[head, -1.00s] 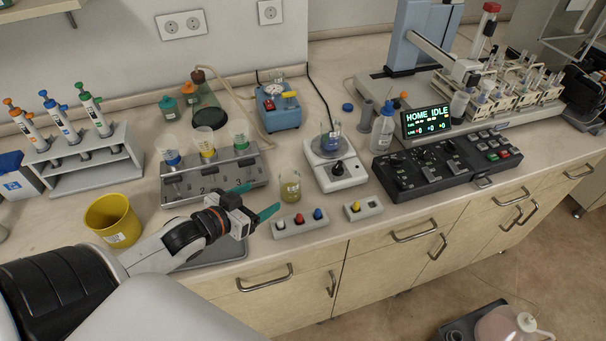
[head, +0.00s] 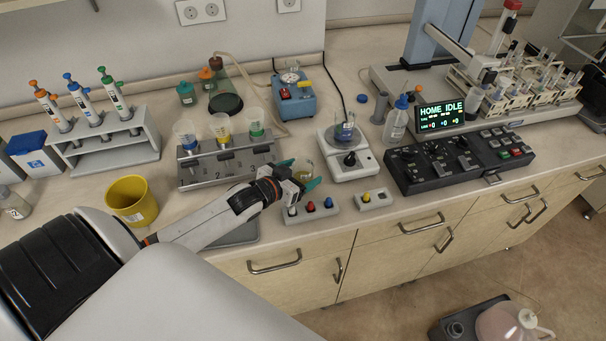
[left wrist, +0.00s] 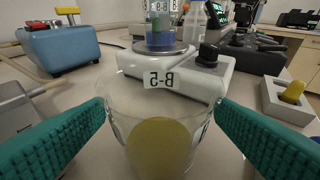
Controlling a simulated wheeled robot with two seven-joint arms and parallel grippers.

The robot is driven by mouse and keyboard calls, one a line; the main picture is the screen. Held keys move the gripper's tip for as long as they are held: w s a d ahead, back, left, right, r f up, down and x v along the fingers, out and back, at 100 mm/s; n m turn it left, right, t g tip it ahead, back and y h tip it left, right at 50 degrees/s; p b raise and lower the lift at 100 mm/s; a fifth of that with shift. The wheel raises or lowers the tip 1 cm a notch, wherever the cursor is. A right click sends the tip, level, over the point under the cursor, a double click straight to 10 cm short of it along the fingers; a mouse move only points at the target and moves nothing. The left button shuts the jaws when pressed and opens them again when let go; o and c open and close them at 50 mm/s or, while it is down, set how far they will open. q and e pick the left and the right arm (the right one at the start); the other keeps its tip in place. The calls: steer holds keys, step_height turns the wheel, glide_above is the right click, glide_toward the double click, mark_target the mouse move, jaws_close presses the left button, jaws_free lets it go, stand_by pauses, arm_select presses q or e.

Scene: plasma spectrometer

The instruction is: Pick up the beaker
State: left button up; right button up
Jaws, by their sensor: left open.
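A clear glass beaker with yellow liquid (left wrist: 158,140) stands upright on the bench and fills the middle of the left wrist view. Its white label appears upside down there. In the head view the beaker (head: 303,168) is partly hidden by my left gripper (head: 299,174). That gripper has green fingers and is open. In the left wrist view its fingers (left wrist: 161,108) lie on either side of the beaker, which stands between them. Contact with the glass cannot be told. My right gripper is not in view.
Behind the beaker is a white stirrer (head: 350,165) bearing another beaker with blue liquid (head: 346,135). A tip rack (head: 228,166), yellow cup (head: 131,201) and blue pump (head: 294,101) stand around.

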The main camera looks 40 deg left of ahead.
arm_select(q)
steer(key=shift+w+f, duration=0.25)
steer(key=shift+w, duration=0.35)
steer(key=c, duration=1.1)
steer(key=shift+r, duration=0.1)
step_height(320, 180, up, 10)
steer(key=shift+b, duration=0.45)
